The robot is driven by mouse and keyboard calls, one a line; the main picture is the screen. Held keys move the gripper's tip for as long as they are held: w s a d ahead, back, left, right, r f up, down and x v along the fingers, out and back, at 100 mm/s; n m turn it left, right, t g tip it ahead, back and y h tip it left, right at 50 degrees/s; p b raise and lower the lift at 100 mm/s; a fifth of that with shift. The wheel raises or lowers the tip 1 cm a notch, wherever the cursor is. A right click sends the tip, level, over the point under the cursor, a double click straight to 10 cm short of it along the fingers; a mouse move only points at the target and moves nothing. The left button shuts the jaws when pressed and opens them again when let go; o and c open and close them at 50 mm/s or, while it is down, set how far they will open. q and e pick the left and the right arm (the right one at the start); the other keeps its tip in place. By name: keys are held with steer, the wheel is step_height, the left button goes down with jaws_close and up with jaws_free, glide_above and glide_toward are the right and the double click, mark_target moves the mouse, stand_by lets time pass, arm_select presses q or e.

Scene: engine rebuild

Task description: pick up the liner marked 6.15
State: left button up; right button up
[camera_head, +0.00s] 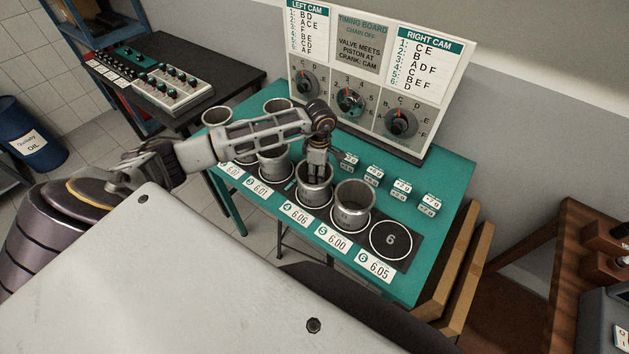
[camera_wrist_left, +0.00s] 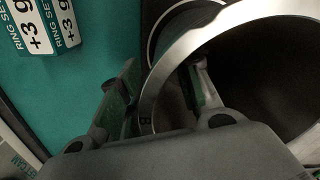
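Several grey metal liners stand in a row on the teal table (camera_head: 447,190). My left gripper (camera_head: 317,172) points down at the far rim of one liner (camera_head: 313,194), behind the 6.06 card (camera_head: 297,214). In the left wrist view, my left gripper (camera_wrist_left: 160,100) has one finger outside that liner (camera_wrist_left: 163,75) and one inside, with the wall between them. Gaps show beside the wall, so the gripper looks open. Another liner (camera_head: 351,212) stands just right of it. I cannot read a 6.15 mark on any liner. My right gripper is out of view.
An empty circle marked 6 (camera_head: 391,240) lies at the row's right end, by the 6.05 card (camera_head: 375,267). Small ring set boxes (camera_head: 402,186) stand behind the row. The timing board (camera_head: 358,75) rises at the back. Neighbouring liners stand close.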

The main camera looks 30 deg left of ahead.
arm_select(q)
jaws_close()
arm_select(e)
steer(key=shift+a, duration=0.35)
arm_select(q)
steer(key=shift+r, duration=0.15)
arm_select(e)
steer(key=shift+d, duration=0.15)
arm_select(q)
steer(key=shift+w+r, duration=0.1)
steer(key=shift+r, duration=0.45)
step_height(320, 180, up, 9)
steer(key=b, duration=0.2)
steer(key=shift+f, duration=0.15)
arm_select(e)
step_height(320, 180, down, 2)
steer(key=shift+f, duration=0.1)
